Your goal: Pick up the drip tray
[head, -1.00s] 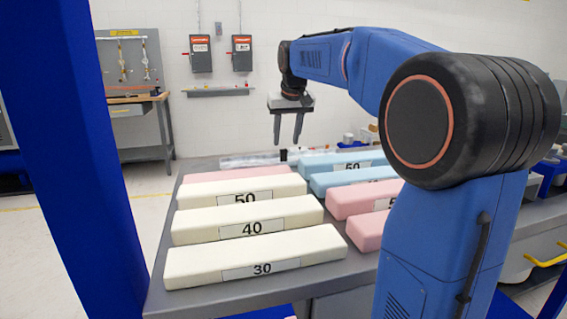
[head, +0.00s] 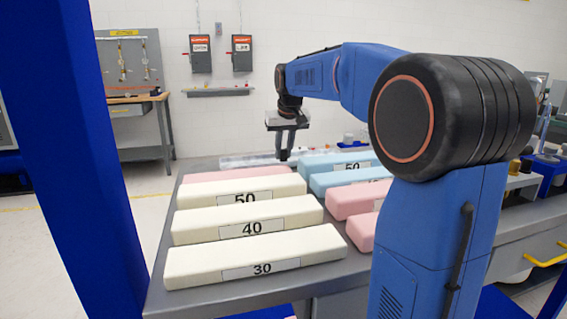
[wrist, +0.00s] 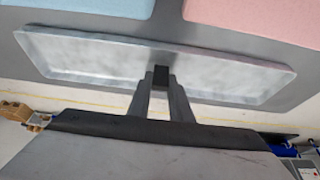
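The drip tray is a long, shallow grey tray with a raised rim. It lies at the far edge of the table in the head view (head: 240,161) and spans the wrist view (wrist: 90,57). A small black grip block (wrist: 160,83) stands at the middle of its near rim in the wrist view. My gripper (head: 285,155) is down at this block, with one finger on each side in the wrist view (wrist: 160,80). The fingers look closed against the block, with no clear gap. The tray appears to rest on the table. Part of it is hidden behind foam in the head view.
Cream foam blocks labelled 50, 40 and 30 (head: 255,255) fill the table's (head: 160,300) near left. Blue (head: 340,163) and pink (head: 355,200) foam blocks lie to the right, close to the tray. Open floor lies beyond the far edge.

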